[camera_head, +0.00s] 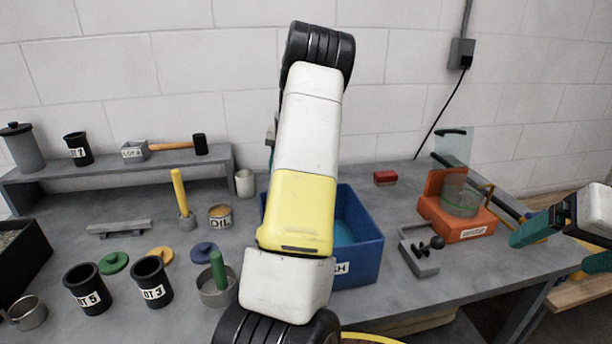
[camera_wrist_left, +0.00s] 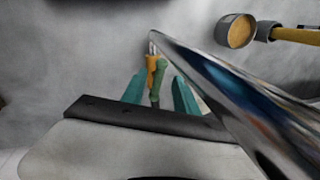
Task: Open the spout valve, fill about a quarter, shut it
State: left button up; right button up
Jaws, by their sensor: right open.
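In the left wrist view, a shiny metal pipe (camera_wrist_left: 225,85) runs diagonally, with an orange fitting (camera_wrist_left: 153,62) and a green handle (camera_wrist_left: 160,78) near its far end. My left gripper (camera_wrist_left: 158,82) has its teal fingers on either side of the handle, with gaps showing, so it looks open around it. In the head view my left arm covers the middle, and the pipe, valve and left fingers cannot be made out. A blue bin (camera_head: 366,250) with a partly hidden label stands behind the arm, with teal inside. My right gripper (camera_head: 550,252) is open and empty at the right edge.
Dark pots (camera_head: 88,292) and (camera_head: 152,285), a metal cup with green handle (camera_head: 218,290) and an oil tin (camera_head: 220,216) stand left of the arm. An orange block (camera_head: 455,222) holding a clear vessel (camera_head: 460,200) and a grey clamp (camera_head: 418,252) stand right.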

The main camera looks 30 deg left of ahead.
pick_arm(q)
jog(key=shift+s+a+f, duration=0.1)
jog(key=shift+a+f, duration=0.1)
jog(key=shift+f, duration=0.75)
jog(key=shift+s+a+f, duration=0.1)
jog(key=shift+a+f, duration=0.05)
jog(key=shift+f, duration=0.8)
grip_shut()
jog(key=shift+w, duration=0.1)
jog(key=shift+w+d+n, duration=0.15)
jog(key=shift+d+n, duration=0.05)
jog(key=shift+n, duration=1.3)
